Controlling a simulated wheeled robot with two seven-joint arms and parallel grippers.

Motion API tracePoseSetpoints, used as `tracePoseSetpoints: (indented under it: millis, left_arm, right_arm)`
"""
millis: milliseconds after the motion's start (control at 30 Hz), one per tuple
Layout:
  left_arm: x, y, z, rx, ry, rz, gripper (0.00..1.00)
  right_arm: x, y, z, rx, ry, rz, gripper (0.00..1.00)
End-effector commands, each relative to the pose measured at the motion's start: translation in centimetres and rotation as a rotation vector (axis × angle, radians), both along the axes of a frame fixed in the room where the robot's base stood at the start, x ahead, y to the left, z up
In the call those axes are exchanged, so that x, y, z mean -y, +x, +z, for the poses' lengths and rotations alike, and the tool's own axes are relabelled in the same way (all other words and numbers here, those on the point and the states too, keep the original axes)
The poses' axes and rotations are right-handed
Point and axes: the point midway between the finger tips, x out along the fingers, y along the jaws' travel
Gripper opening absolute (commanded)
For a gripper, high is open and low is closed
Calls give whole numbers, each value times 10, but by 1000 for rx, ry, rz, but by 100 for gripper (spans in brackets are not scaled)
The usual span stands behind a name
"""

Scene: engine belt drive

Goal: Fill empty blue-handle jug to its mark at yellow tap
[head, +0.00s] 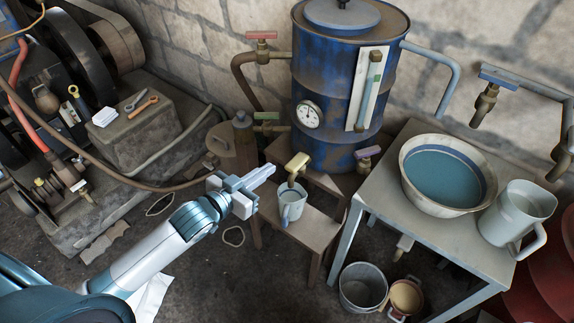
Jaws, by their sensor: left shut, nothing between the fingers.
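The yellow tap (297,164) has a yellow handle and sits low in front of the blue drum (335,90). A small pale jug (291,207) stands upright on a low wooden stand (312,232), beneath the tap. Its handle faces the front and looks bluish. The level inside it and any mark are too small to tell. My left gripper (269,172) is shut and empty, its fingertips just left of the tap and above the jug, apparently apart from both. My right gripper is not in view.
A metal table (380,190) at right holds a wide basin (450,148) of bluish liquid and a larger pale jug (517,213). Red-handled (261,36), green-handled (268,116), purple-handled (367,153) and blue-handled (498,77) taps surround the drum. Buckets (363,288) stand on the floor.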

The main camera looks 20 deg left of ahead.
Motion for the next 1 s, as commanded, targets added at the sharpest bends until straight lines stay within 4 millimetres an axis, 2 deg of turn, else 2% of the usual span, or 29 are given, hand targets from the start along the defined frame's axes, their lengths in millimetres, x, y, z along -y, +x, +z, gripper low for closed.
tracePoseSetpoints:
  millis: [267,733,800,1000]
  left_arm:
    - [8,21,-4,1,0,0,0]
    - [34,93,-24,1,0,0,0]
    - [33,89,-39,-3,1,1,0]
    - [33,89,-58,-2,1,0,0]
  right_arm:
    - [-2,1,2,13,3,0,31]
    - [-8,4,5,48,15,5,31]
    - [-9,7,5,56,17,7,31]
    - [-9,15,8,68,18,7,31]
